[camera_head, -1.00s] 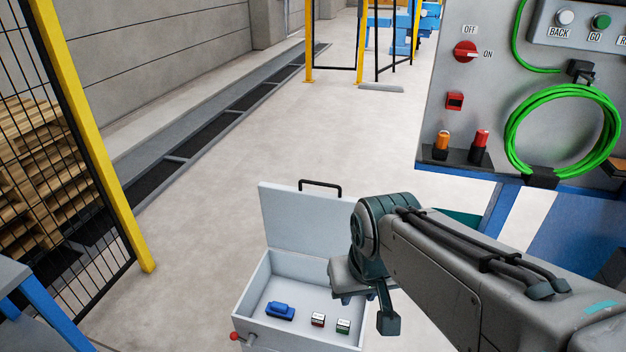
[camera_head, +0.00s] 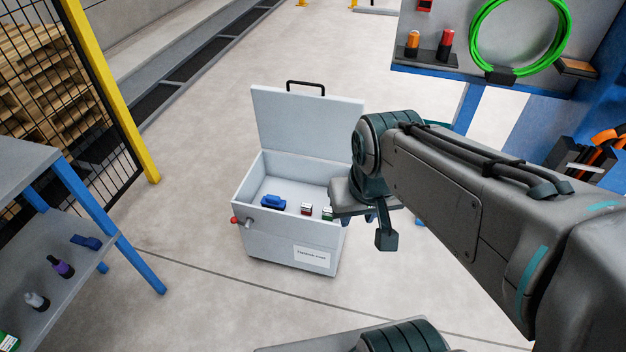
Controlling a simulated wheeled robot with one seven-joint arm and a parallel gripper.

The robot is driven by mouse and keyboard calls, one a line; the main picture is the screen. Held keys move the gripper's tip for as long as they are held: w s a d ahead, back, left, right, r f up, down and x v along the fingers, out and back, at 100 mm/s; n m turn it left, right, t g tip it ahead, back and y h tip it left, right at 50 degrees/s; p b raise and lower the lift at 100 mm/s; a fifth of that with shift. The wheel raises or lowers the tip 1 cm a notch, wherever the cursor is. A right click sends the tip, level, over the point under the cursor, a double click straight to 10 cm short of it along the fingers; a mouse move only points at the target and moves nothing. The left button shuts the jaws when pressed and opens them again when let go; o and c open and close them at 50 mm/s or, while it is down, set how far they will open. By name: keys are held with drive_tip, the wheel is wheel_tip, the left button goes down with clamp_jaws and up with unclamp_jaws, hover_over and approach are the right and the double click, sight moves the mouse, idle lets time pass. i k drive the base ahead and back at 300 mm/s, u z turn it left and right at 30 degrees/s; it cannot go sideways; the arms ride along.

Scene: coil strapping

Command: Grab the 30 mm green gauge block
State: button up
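A small block with green on it (camera_head: 327,212) sits in the open grey box (camera_head: 290,240), at the right end of its shallow inside. My arm's end partly covers its right side. A similar block with red on it (camera_head: 306,208) stands just left of it, and a blue object (camera_head: 273,202) lies further left. My gripper (camera_head: 372,217) hangs in the picture over the box's right edge. I cannot read any size marking on the blocks.
A blue-legged shelf unit (camera_head: 60,250) with several items stands at left. A panel with a green cable coil (camera_head: 478,30) is at upper right. Floor between is clear.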

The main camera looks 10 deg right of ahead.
sight(327, 213)
drive_tip(key=z, duration=0.45)
drive_tip(key=i, duration=1.1)
drive_tip(key=u, duration=0.55)
drive_tip(key=k, duration=1)
drive_tip(key=z, duration=1.6)
drive_tip(key=i, duration=1.05)
